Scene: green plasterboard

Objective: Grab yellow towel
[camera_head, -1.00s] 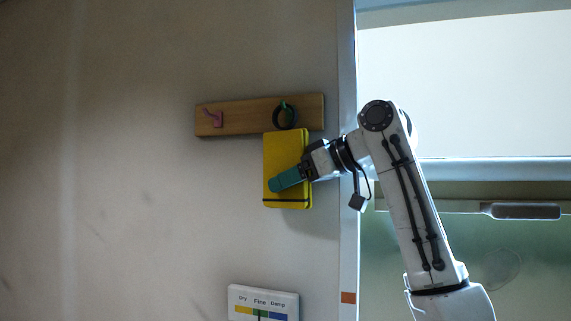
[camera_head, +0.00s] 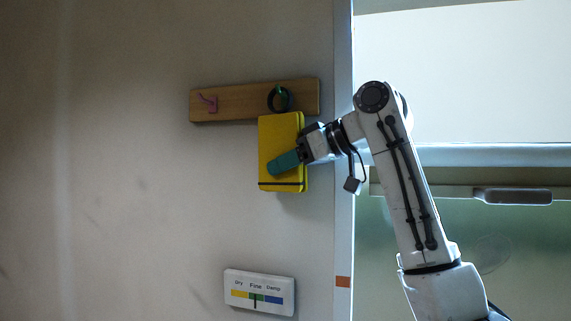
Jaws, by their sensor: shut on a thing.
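The yellow towel (camera_head: 278,133) hangs flat against the wall below a wooden rack, with a dark stripe near its lower edge. A black ring at its top hangs at the green hook (camera_head: 280,95). My gripper (camera_head: 280,165) reaches in from the right, with a teal finger lying across the towel's front. It is shut on the towel. The other finger is hidden, likely by the towel.
The wooden rack (camera_head: 235,101) also carries a pink hook (camera_head: 208,103) at its left. A white dry-fine-damp gauge (camera_head: 259,292) is on the wall below. The wall's edge (camera_head: 343,220) runs vertically beside my arm. The wall at left is bare.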

